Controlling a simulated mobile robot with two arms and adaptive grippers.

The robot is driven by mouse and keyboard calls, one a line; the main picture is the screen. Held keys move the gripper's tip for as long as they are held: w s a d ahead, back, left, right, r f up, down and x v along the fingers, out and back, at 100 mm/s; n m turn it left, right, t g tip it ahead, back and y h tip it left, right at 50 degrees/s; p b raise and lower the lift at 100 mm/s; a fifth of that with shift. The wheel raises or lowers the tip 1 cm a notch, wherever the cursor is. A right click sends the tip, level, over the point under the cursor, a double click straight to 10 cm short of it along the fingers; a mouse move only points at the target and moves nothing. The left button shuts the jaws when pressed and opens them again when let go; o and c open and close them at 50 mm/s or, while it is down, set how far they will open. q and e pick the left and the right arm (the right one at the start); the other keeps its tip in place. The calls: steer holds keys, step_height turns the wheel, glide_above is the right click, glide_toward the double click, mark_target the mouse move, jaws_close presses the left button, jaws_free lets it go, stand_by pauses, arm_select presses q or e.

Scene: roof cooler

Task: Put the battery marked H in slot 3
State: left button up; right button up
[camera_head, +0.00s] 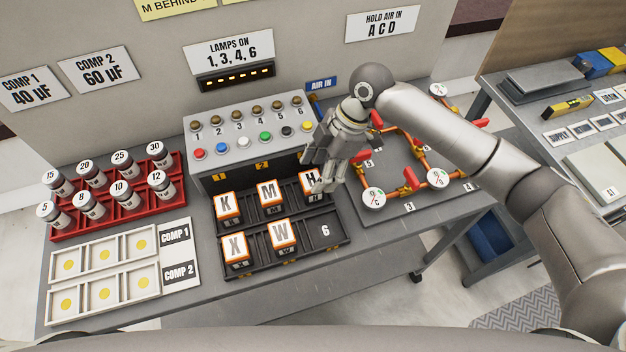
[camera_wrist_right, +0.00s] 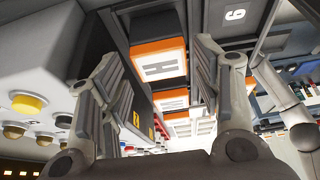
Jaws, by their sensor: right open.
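The battery marked H (camera_head: 311,182) is white and orange and sits in the back right place of the dark battery rack (camera_head: 290,257). My right gripper (camera_head: 329,187) is over it and hides part of it. In the right wrist view the H battery (camera_wrist_right: 160,65) shows between the spread fingers of the gripper (camera_wrist_right: 155,85), with gaps beside it. The grey lamp box (camera_head: 240,140) behind the rack has yellow labels 1 (camera_head: 222,177) and 2 (camera_head: 262,165) on its front. Slot 3 is not visible; my gripper covers that side. My left gripper is not in view.
Batteries K (camera_head: 226,207), M (camera_head: 270,193), X (camera_head: 236,246) and W (camera_head: 283,235) stand in the rack; place 6 (camera_head: 326,231) is empty. Copper pipes with red valves (camera_head: 411,178) are close on the right. A red capacitor rack (camera_head: 113,205) stands left.

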steer(key=s+v, duration=0.1)
steer(key=v, duration=0.6)
steer(key=shift+w+r+b, duration=0.15)
steer(key=shift+w+b, duration=0.3)
steer(key=shift+w, duration=0.05)
